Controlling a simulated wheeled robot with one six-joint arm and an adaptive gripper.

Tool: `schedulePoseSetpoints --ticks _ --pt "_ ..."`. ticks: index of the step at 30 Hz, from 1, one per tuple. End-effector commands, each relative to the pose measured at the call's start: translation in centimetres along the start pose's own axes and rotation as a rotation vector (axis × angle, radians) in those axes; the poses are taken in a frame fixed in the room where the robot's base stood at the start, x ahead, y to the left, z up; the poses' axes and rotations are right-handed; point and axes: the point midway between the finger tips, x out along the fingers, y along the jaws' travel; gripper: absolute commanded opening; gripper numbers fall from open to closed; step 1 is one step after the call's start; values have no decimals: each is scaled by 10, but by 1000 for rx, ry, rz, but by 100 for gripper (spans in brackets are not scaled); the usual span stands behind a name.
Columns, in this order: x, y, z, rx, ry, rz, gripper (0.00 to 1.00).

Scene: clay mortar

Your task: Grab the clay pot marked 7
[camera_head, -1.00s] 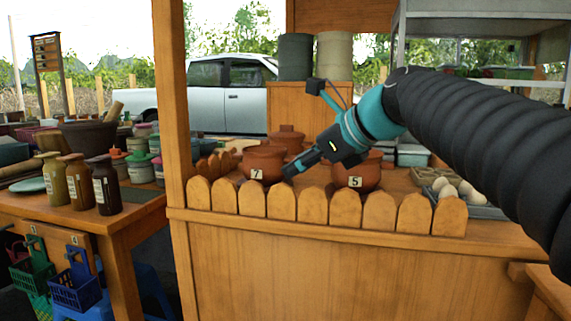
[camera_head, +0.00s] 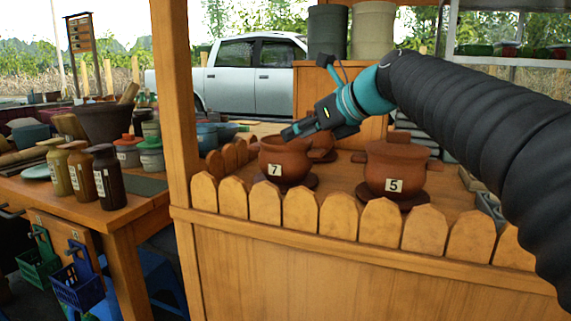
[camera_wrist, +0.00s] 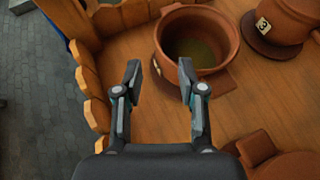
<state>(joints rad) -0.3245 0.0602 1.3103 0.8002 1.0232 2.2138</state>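The clay pot marked 7 (camera_head: 285,160) is reddish brown and stands on a dark round base on the wooden counter, behind the scalloped fence. In the wrist view the pot (camera_wrist: 222,50) appears open at the top, ahead and to the right. My gripper (camera_head: 290,132) is at its rim in the head view, pointing down and left. In the wrist view the gripper (camera_wrist: 160,72) is open, with nothing between its fingers. The right fingertip overlaps the pot's near rim and handle; I cannot tell if they touch.
A pot marked 5 (camera_head: 394,168) stands to the right. Another labelled pot (camera_wrist: 285,18) shows at upper right in the wrist view. The wooden fence (camera_head: 300,211) runs along the counter's front, and a post (camera_head: 172,110) rises at left. Bare counter (camera_head: 335,182) lies between pots 7 and 5.

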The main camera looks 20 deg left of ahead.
Motion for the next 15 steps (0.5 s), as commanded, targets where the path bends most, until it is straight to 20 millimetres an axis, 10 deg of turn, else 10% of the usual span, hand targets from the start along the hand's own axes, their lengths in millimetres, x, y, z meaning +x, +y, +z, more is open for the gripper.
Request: schedulePoseSetpoints --ticks 15 --pt "47 2 1 -2 1 4 40"
